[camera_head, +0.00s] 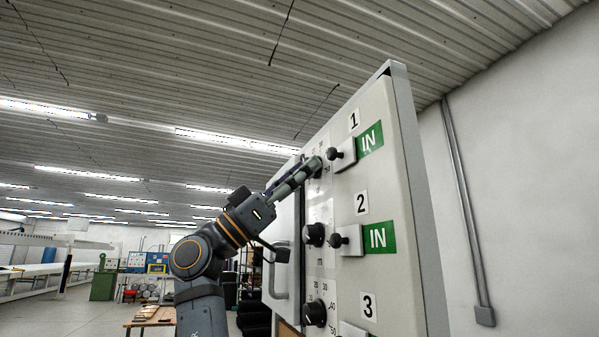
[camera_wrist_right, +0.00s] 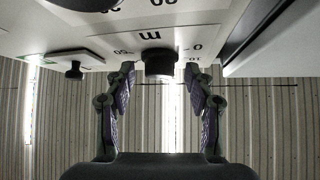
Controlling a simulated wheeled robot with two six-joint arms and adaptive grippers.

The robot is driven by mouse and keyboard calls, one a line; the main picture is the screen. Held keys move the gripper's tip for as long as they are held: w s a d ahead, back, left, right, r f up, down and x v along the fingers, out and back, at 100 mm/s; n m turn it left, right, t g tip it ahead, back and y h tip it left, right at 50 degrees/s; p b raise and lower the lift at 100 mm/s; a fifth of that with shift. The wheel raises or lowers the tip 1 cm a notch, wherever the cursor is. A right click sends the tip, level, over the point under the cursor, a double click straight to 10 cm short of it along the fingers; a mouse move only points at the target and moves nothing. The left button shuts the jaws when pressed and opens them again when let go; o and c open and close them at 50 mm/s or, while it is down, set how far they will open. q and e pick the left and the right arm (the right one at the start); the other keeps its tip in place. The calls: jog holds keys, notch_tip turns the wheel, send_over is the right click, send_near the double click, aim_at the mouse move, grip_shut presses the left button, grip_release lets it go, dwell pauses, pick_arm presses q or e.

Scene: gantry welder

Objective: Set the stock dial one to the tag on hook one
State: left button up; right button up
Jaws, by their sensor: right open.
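Stock dial one (camera_head: 315,166) is a black round knob at the top of the panel, beside the number 1. My right gripper (camera_head: 304,173) is at it, its fingers partly covering the dial and its scale. In the right wrist view the dial (camera_wrist_right: 159,62) lies between the tips of my open right gripper (camera_wrist_right: 160,72), with a gap on each side. Its scale appears upside down there, with 50, m, 0 and 10 readable; its pointer is not clear. No hook or hanging tag is recognisable. My left gripper is not in view.
A small black knob on a plate (camera_head: 346,153) sits right of dial one, by a green IN label (camera_head: 370,138). Dial two (camera_head: 314,235) and dial three (camera_head: 314,313) are below on the panel (camera_head: 393,290). A handle (camera_head: 279,270) stands out at the left.

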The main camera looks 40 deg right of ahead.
jog(key=v, duration=1.2)
jog(key=shift+f, duration=0.1)
